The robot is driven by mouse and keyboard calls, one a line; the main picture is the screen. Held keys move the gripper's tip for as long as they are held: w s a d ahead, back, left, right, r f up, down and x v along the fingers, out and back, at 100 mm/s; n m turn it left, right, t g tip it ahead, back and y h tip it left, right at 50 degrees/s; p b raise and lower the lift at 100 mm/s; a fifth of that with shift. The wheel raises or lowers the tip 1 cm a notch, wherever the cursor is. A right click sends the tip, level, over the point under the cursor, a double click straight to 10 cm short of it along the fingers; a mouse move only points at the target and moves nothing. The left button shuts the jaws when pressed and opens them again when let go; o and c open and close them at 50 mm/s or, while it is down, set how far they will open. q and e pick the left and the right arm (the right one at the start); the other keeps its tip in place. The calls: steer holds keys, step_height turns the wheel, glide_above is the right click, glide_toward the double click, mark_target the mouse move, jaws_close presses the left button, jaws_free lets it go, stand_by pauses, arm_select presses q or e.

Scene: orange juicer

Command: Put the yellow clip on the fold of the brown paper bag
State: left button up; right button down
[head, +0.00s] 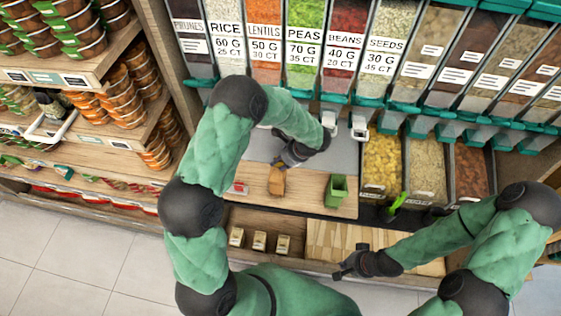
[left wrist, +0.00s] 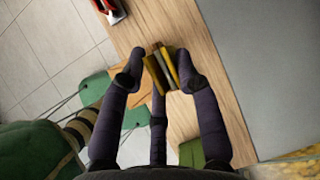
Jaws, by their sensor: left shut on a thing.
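The brown paper bag (head: 277,181) stands upright on the wooden counter. My left gripper (head: 287,160) is right above its top. In the left wrist view my left gripper (left wrist: 160,73) is shut on the yellow clip (left wrist: 170,67), a narrow yellow-and-dark piece between the fingertips. Part of the bag (left wrist: 130,93) shows behind and beside the fingers. The clip is hidden in the head view. I cannot tell whether the clip touches the fold. My right gripper (head: 343,272) is low at the right, apart from the bag; its finger opening is unclear.
A red-and-white item (head: 238,187) lies left of the bag and a green container (head: 337,189) stands right of it. Dispensers line the back. Bins with a green scoop (head: 397,203) are to the right. Several small packages (head: 259,240) stand on the lower shelf.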

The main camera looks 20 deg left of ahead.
arm_select(q)
steer(key=shift+f, duration=0.2)
stand_by(0.6)
steer(key=o, duration=0.8)
steer(key=shift+v, duration=4)
steer(key=s+d+f+n+h, duration=0.3)
steer(key=s+f+n, duration=0.3)
steer(key=s+f, duration=0.1)
steer(key=s+d+f+n+h+b, duration=0.1)
steer(key=s+d+f+n+h, duration=0.2)
steer(key=s+f+n, duration=0.3)
steer(key=s+d+f+n+h+b, duration=0.1)
steer(key=s+d+f+n+h, duration=0.2)
steer(key=s+f+n, duration=0.3)
steer(key=shift+s+d+f+t+h, duration=0.15)
steer(key=shift+s+f+h, duration=0.15)
steer(key=shift+s+f, duration=0.3)
steer(key=shift+s+d+f+t+h, duration=0.15)
steer(key=shift+s+f+h, duration=0.15)
steer(key=shift+s+f, duration=0.3)
